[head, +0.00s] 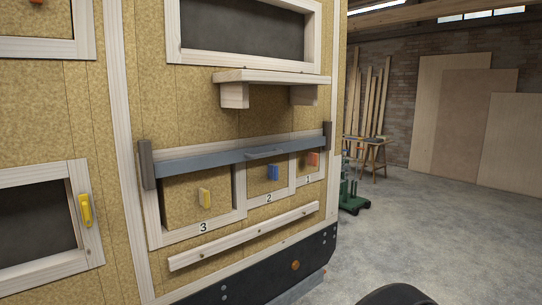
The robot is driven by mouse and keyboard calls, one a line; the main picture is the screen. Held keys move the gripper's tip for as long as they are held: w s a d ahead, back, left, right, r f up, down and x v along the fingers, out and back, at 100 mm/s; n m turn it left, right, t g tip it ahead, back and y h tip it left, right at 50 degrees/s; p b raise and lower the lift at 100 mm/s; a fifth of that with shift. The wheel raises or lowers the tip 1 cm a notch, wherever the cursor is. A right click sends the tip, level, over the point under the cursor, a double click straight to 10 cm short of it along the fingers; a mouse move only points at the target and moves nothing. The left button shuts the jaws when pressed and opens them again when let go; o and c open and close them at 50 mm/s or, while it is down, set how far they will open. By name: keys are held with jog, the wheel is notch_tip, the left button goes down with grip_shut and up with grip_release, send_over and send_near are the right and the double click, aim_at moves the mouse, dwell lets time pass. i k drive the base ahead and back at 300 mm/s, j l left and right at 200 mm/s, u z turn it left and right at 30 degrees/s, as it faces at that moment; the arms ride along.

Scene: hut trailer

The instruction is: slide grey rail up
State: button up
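The grey rail (205,161) is a long flat bar on the trailer's wall, running across the upper edges of three small numbered hatches. A small raised grip (265,154) sits near its middle. Its ends meet two dark upright brackets, the left bracket (147,164) and the right bracket (327,136). Below it are hatch 3 with a yellow handle (204,198), hatch 2 with a blue handle (273,172) and hatch 1 with an orange-red handle (313,159). My gripper is not in view; a dark rounded part of my body shows at the bottom right.
A wooden shelf (272,76) juts out above the rail. A pale wooden strip (245,236) runs below the hatches. A window with a yellow latch (85,210) is at left. The concrete floor (440,225) at right is open; a green machine (352,195) stands behind.

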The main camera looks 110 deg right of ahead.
aim_at(166, 168)
jog(key=z, duration=3.9)
